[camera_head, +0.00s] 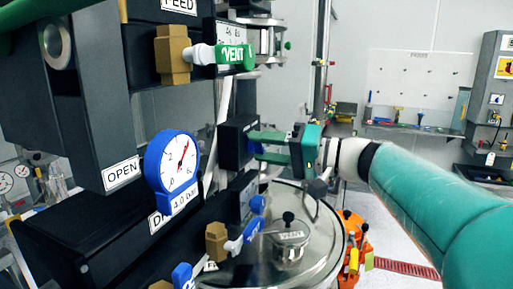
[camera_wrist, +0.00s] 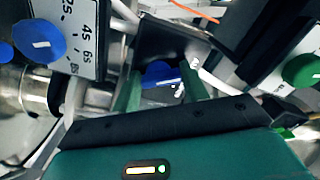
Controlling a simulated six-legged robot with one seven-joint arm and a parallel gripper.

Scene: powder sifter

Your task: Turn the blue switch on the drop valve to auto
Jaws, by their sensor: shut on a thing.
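The blue switch (camera_wrist: 160,76) sits on the face of a black box (camera_wrist: 165,40), between the two green fingers of my gripper (camera_wrist: 162,73) in the wrist view. In the head view my gripper (camera_head: 254,146) reaches in from the right to the same black box (camera_head: 234,143), its fingertips at the box face. It is shut on the blue switch. The fingers hide most of the switch in the head view. Which mark the switch points at cannot be read.
Below are a steel lid (camera_head: 325,232) and a blue-handled valve (camera_head: 243,236). In the wrist view, a dial panel (camera_wrist: 82,35) is left and a green knob (camera_wrist: 301,70) right.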

